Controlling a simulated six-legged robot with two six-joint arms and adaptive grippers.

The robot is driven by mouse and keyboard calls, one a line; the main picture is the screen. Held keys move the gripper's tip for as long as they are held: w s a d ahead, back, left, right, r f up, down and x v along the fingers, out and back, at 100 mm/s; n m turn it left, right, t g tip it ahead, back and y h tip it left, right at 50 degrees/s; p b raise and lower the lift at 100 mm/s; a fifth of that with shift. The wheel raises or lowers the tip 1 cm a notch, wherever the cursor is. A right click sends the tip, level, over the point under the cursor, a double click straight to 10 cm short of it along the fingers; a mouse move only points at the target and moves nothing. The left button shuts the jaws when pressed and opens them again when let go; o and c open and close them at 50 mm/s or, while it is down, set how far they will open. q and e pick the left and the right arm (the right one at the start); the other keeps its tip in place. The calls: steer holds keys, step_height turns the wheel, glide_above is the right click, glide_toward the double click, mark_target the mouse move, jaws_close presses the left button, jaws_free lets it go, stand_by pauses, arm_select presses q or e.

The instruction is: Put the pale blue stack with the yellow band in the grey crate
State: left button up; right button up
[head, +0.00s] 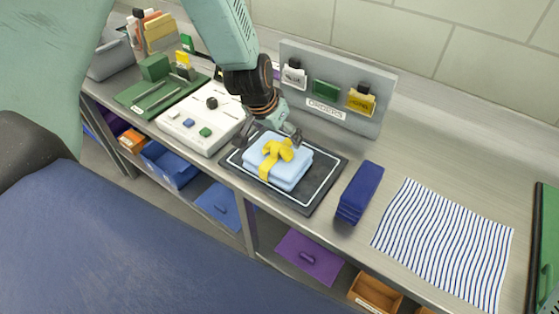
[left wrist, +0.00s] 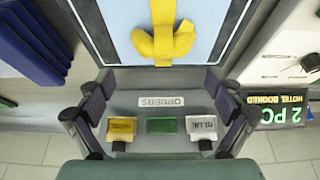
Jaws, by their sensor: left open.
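The pale blue folded stack (head: 292,173) lies on a dark mat (head: 322,184) with a white border line, and a yellow band with a bow crosses it. It also shows at the top of the left wrist view (left wrist: 205,30). My left gripper (head: 275,138) is at the far edge of the stack, just above it. In the left wrist view my left gripper (left wrist: 157,82) has its fingers spread, with nothing held between them. I cannot tell whether they touch the stack. A grey crate (head: 112,62) stands at the far left of the counter, partly hidden by my arm.
A dark blue folded bundle (head: 361,190) and a striped cloth (head: 445,240) lie right of the mat. A white panel with buttons (head: 202,118) and a green tray (head: 160,95) lie left. A grey orders board (head: 330,107) stands behind. Bins sit on the shelf below.

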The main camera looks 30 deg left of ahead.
mark_target(278, 144)
arm_select(q)
steer(key=f+b, duration=0.2)
steer(key=shift+s+a+f, duration=0.15)
steer(key=shift+a+f, duration=0.2)
steer(key=shift+f+b, duration=0.4)
steer(key=shift+w+d+f+b, duration=0.15)
steer(key=shift+w+f+b, duration=0.3)
steer(key=shift+f+b, duration=0.25)
steer(key=shift+w+f, duration=0.1)
steer(key=shift+w, duration=0.15)
steer(key=shift+s, duration=0.15)
steer(key=shift+s+r, duration=0.15)
steer(key=shift+r, duration=0.05)
steer(key=shift+c, duration=1.4)
steer(key=shift+w+f, duration=0.1)
steer(key=shift+w, duration=0.1)
steer(key=c, duration=0.5)
steer(key=shift+s, duration=0.1)
steer(key=c, duration=1.1)
